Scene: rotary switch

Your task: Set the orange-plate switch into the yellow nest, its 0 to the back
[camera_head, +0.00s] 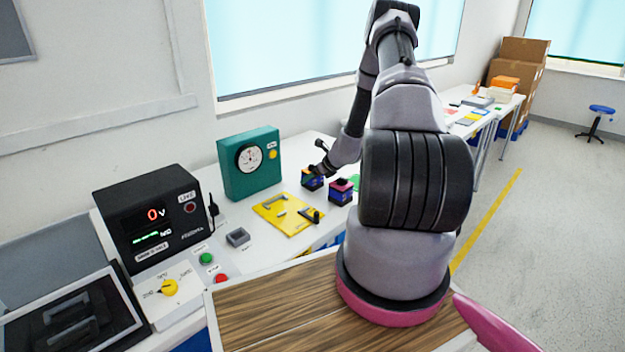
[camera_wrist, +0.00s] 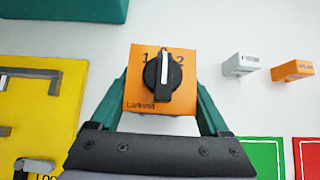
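The orange-plate switch (camera_wrist: 134,97) is in the wrist view, its plate facing the camera, with a black knob, the marks 1 and 2 and the word Larkvolt. I cannot make out its 0. My gripper (camera_wrist: 161,92) has a green finger against each side of it, with no clear gap. In the head view the switch (camera_head: 311,182) is small under my gripper (camera_head: 322,170); whether it touches the table is unclear. The yellow nest (camera_head: 272,212), a plate with grey brackets and a dark lever, lies in front; part of it shows in the wrist view (camera_wrist: 50,115).
A pink-topped switch (camera_head: 341,192) stands close by. A teal box with a dial (camera_head: 235,181) stands behind the nest, and a black meter (camera_head: 125,235) is at left. A grey socket (camera_head: 238,237) and green and red buttons are nearby. Small label blocks (camera_wrist: 240,66) lie right in the wrist view.

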